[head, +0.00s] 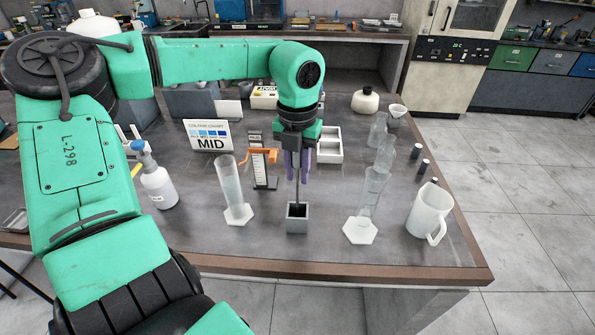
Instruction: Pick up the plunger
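The plunger (297,192) shows as a thin grey rod standing upright in a small grey square holder (297,225) near the front middle of the table. Its upper end is hidden by my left gripper, and its lower end is hidden inside the holder. My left gripper (297,180) points straight down above the holder. Its two purple fingers stand apart, one on each side of the rod, with a gap showing between them. My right gripper is not in view.
A tall cylinder (231,183) stands left of the holder, another cylinder (371,195) right of it. A jug (429,212) stands far right, a spray bottle (158,185) left. An orange-topped stand (263,172) and white tray (328,146) are close behind. The front table strip is clear.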

